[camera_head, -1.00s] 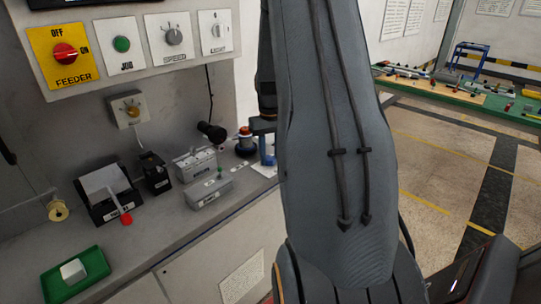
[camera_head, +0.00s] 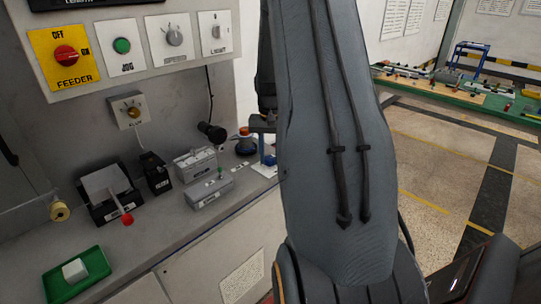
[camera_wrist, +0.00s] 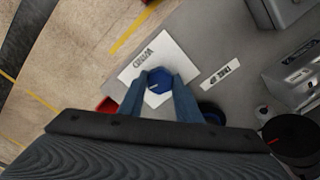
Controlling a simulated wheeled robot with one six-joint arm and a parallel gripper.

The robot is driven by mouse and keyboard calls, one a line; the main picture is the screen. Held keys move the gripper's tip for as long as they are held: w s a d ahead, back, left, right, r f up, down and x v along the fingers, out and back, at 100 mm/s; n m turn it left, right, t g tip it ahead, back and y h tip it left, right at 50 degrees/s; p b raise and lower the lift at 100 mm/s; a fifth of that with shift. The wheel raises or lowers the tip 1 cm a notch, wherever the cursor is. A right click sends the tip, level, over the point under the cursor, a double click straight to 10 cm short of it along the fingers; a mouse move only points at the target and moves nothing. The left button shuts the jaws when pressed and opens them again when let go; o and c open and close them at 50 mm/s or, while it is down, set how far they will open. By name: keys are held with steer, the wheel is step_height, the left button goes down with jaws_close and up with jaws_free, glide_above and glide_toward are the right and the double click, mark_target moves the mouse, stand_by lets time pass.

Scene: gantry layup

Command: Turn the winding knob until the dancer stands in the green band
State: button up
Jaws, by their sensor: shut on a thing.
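The blue winding knob (camera_wrist: 158,86) sits on a white plate marked WIND (camera_wrist: 138,63) in the wrist view. My gripper (camera_wrist: 161,79) has a blue finger on each side of it and is shut on it. In the head view my gripper (camera_head: 267,153) shows at the far end of the bench, partly hidden by my arm, and the knob cannot be made out there. I cannot make out the dancer or its green band in either view.
A TAKE-UP label (camera_wrist: 221,74) lies right of the plate. Grey boxes (camera_head: 209,188) and a black holder with a red knob (camera_head: 108,191) stand on the bench. A green tray (camera_head: 77,273) holds a white block. The FEEDER switch (camera_head: 67,55) is on the panel above.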

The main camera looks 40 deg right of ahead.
mark_target(270, 158)
steer(key=shift+w+m, duration=0.1)
steer(key=shift+m, duration=1.1)
steer(key=o, duration=1.1)
steer(key=shift+c, duration=0.2)
steer(key=shift+r, duration=0.1)
step_height(270, 158, up, 8)
steer(key=shift+f+b, duration=0.15)
steer(key=shift+b, duration=0.65)
